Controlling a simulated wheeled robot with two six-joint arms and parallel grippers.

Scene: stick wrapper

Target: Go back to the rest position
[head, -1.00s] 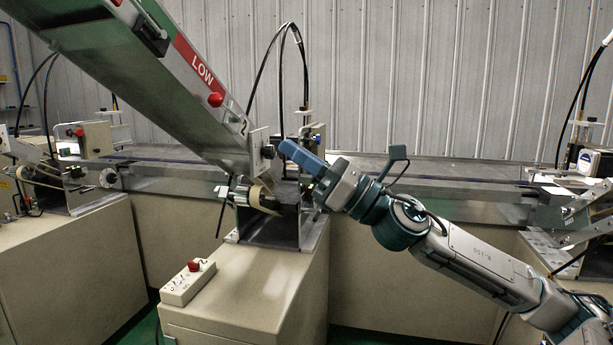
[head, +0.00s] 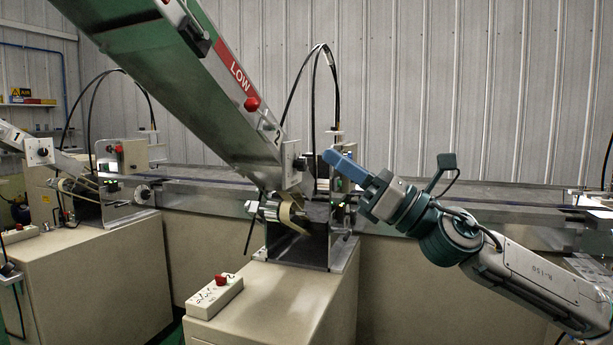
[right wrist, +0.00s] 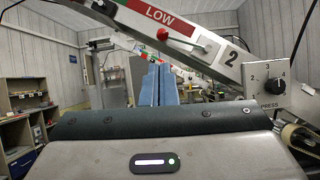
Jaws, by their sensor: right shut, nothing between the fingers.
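My right gripper (head: 338,160) comes in from the right in the head view, with blue fingers pointing left. It is in front of the wrapper machine (head: 345,253) numbered 2, close to the lower end of its slanted chute (head: 215,95). In the right wrist view the two blue fingers (right wrist: 157,84) are together with nothing between them. The chute with the LOW label (right wrist: 160,15) runs across the top of that view. My left gripper is not in view.
A control box with a red button (head: 215,295) lies on the beige cabinet (head: 290,300). Another machine (head: 100,190) stands at left. A long conveyor table (head: 400,190) runs behind. A knob box (right wrist: 267,85) is at right in the wrist view. Shelves (right wrist: 25,110) stand at left there.

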